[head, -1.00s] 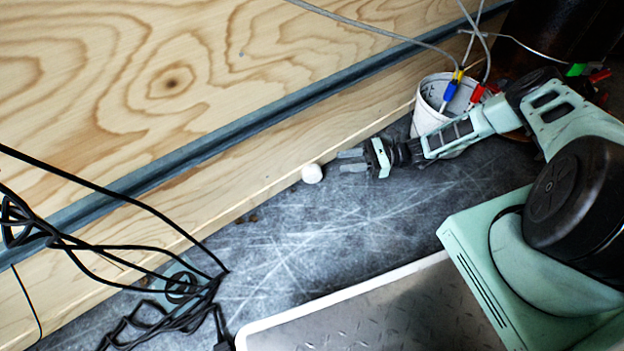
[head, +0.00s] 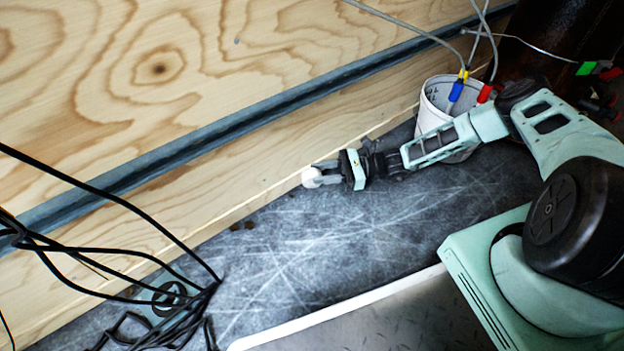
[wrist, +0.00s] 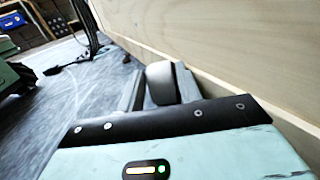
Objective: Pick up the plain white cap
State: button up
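The plain white cap (head: 310,178) is at the foot of the plywood wall in the head view. My gripper (head: 322,175) reaches it from the right, with one finger on each side of the cap. In the wrist view the cap (wrist: 161,84) looks grey in shadow and fills most of the space between the two fingers (wrist: 160,92). I cannot tell whether the fingers press on it or stand slightly apart. Its underside is hidden, so I cannot see whether it touches the floor.
The plywood wall (head: 200,90) with a metal rail (head: 240,124) runs close beside my gripper. A white bucket (head: 432,108) with cables stands behind my arm. Black cables (head: 180,310) lie at the lower left. The scratched grey floor (head: 330,240) in front is clear.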

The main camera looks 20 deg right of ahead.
jog(key=c, duration=0.6)
jog(key=shift+c, duration=0.2)
jog(key=shift+r, duration=0.1)
